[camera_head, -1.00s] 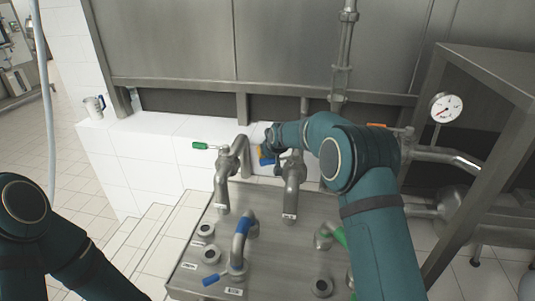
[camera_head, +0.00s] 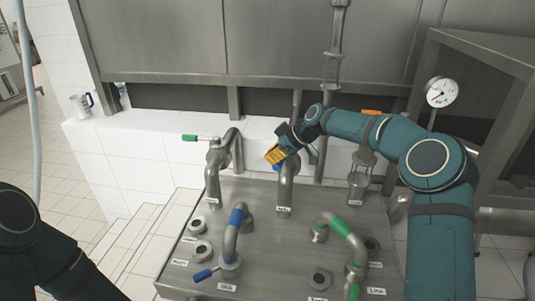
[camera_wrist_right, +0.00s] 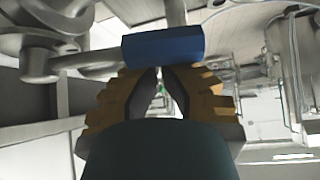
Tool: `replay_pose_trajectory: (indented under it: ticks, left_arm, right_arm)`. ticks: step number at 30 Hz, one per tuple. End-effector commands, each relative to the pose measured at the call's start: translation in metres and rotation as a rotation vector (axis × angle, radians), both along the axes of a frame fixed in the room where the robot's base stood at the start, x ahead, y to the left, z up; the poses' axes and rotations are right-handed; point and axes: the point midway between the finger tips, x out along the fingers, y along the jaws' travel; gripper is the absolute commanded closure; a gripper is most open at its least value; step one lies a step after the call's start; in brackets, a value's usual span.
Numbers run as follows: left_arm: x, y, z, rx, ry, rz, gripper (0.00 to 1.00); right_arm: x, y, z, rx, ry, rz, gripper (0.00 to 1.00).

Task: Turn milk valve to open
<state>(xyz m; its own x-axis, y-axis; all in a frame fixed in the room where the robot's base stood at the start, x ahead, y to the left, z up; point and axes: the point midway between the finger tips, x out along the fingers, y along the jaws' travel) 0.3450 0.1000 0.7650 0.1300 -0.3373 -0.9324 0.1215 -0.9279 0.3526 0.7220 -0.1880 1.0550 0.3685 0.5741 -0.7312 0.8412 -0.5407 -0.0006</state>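The middle upright metal pipe (camera_head: 284,190) at the back of the steel table has a valve with a blue handle (camera_head: 277,168); its small label is hard to read. My right gripper (camera_head: 272,155), with yellow-orange fingers, is at this handle, just above it. In the right wrist view the blue handle (camera_wrist_right: 163,46) lies across the front of the fingertips. The right gripper's fingertips (camera_wrist_right: 160,72) come together or nearly so, with nothing seen between them. Whether they touch the handle is unclear. My left arm shows at the lower left, but its gripper is out of view.
A green-handled valve (camera_head: 198,138) is to the left, and an orange handle (camera_head: 371,112) to the right. A blue-sleeved pipe (camera_head: 236,220) and a green-sleeved pipe (camera_head: 345,230) stand on the steel table (camera_head: 275,250). A pressure gauge (camera_head: 440,92) and a jug (camera_head: 81,104) are farther off.

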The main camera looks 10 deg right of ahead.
Motion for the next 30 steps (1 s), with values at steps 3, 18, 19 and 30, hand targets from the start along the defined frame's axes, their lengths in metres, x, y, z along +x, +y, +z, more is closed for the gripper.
replay_pose_trajectory:
  ticks: [3,18,19,30]
  left_arm:
    - [0.000,0.000,-0.002,0.000,0.001,0.000,1.00]
    - [-0.001,0.000,-0.004,0.000,0.003,-0.002,1.00]
    - [-0.001,0.000,-0.004,0.000,0.003,-0.002,1.00]
    - [-0.001,0.000,-0.004,0.000,0.003,-0.002,1.00]
  right_arm:
    - [-0.005,-0.007,-0.002,0.000,0.003,0.069,1.00]
    - [-0.014,-0.016,-0.002,-0.004,0.003,0.071,1.00]
    - [-0.014,-0.016,-0.002,-0.003,0.002,0.071,1.00]
    - [-0.014,-0.016,-0.002,-0.004,0.004,0.071,1.00]
